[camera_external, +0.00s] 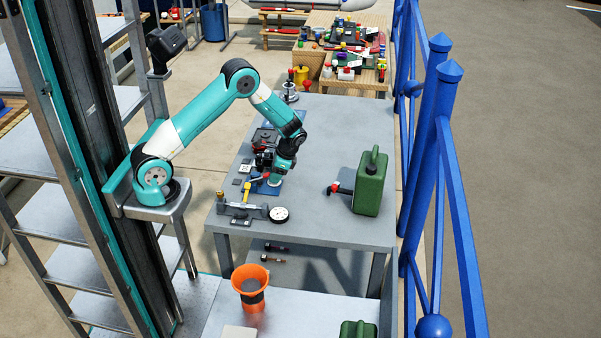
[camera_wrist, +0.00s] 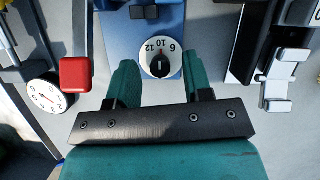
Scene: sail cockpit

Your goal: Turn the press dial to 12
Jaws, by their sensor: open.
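The press dial (camera_wrist: 174,66) is a white disc with a black knob at its centre, on a blue base (camera_wrist: 118,37). The numbers 12, 10 and 6 show along its upper edge in the wrist view, and a red pointer stands near the 10. My gripper (camera_wrist: 160,61) is open, its two teal fingers on either side of the dial with gaps; contact is not visible. In the external view my gripper (camera_external: 274,181) is low over the blue base (camera_external: 263,190) on the grey table, and the dial cannot be made out there.
A green jerry can (camera_external: 370,184) stands at right.

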